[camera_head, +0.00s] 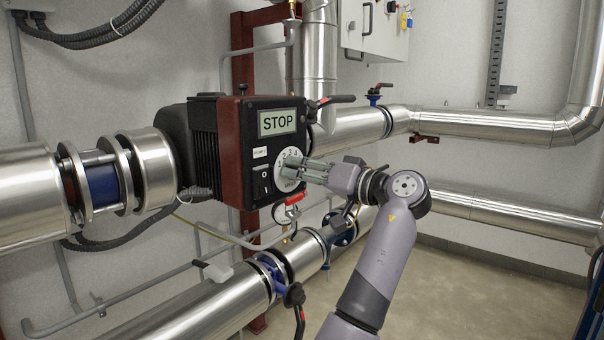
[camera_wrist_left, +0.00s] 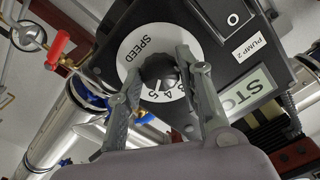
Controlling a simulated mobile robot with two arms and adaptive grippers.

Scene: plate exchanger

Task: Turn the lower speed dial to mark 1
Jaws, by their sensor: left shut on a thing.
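The speed dial has a round white plate (camera_head: 282,160) with numbers and the word SPEED, on the front of a black pump control box (camera_head: 232,170). In the left wrist view the dark knob (camera_wrist_left: 158,68) sits in the middle of the white plate (camera_wrist_left: 132,50). My left gripper (camera_head: 296,168) is at the dial, its two fingers on either side of the knob and shut on it. The fingers (camera_wrist_left: 163,76) cover part of the plate and some numbers. I cannot tell which mark the knob points to. My right gripper is not in view.
A STOP display (camera_head: 278,122) is above the dial, and a black rocker switch (camera_head: 264,181) is left of it. A red-handled valve (camera_head: 294,199) hangs just below the box. Silver pipes (camera_head: 365,127) run behind and below. Floor at the right is clear.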

